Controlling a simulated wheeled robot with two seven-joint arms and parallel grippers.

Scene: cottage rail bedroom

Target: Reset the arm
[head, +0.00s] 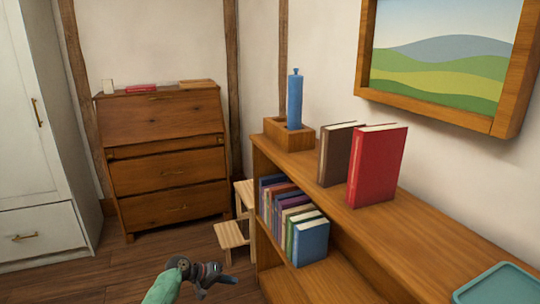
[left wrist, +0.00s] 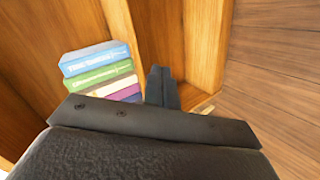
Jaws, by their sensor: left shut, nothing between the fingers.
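My left gripper (head: 230,280) is low in the head view, above the wooden floor and just left of the bookshelf. Its fingers are together with nothing between them, pointing right toward the shelf. In the left wrist view its dark fingers (left wrist: 162,85) are in front of the shelf's wooden boards. My right gripper is in neither view.
The wooden bookshelf (head: 410,225) holds a row of books (head: 290,216). On its top are a wooden box (head: 278,133) with a blue bottle (head: 295,100), a brown book (head: 335,155), a red book (head: 377,168) and a teal tray (head: 500,285). A step stool (head: 232,235) stands behind the gripper.

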